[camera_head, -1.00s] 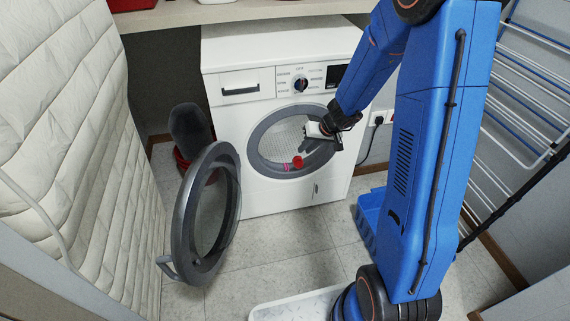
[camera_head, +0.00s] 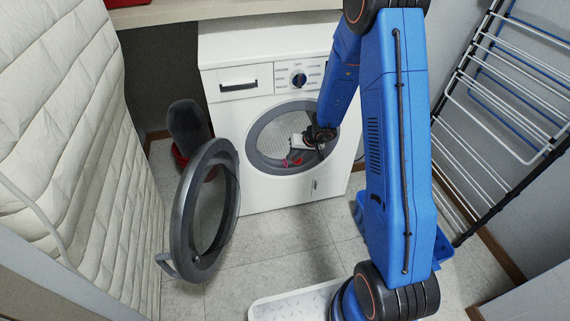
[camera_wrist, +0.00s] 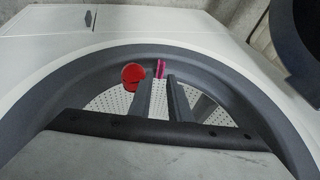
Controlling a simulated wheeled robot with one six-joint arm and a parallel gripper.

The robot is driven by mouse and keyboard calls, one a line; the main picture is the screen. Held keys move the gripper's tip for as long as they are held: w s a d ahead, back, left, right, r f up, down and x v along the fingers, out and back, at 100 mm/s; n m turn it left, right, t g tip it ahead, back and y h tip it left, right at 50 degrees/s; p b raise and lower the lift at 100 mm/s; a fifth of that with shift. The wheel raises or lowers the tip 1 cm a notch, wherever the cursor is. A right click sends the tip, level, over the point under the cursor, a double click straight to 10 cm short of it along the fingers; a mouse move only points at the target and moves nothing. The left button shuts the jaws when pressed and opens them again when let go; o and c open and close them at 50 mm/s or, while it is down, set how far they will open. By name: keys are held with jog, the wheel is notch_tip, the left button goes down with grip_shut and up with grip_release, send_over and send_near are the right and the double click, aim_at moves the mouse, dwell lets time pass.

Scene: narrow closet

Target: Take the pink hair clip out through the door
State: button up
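The pink hair clip (camera_head: 285,163) lies at the lower front rim of the washing machine's round opening (camera_head: 252,150), and it also shows in the wrist view (camera_wrist: 161,68). A red round thing (camera_wrist: 133,76) lies close beside it. My gripper (camera_wrist: 161,88) reaches into the opening. Its two dark fingers are apart, with nothing seen between them, and the clip shows just beyond the gap. In the head view my gripper (camera_head: 302,154) is partly hidden and small. The washer's round door (camera_head: 186,225) stands wide open to the left.
A quilted cream panel (camera_head: 80,150) stands along the left. A dark object in a red base (camera_head: 188,130) is behind the open door. A drying rack (camera_head: 500,100) and a blue crate (camera_head: 440,245) are on the right. A pale tray (camera_head: 275,307) lies in front. Tiled floor between is clear.

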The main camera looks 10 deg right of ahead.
aim_at(286, 162)
jog(key=shift+w+x, duration=0.15)
jog(key=shift+x, duration=1.45)
jog(key=shift+w+x, duration=0.15)
jog(key=shift+x, duration=1.45)
jog(key=shift+r, duration=0.15)
grip_shut()
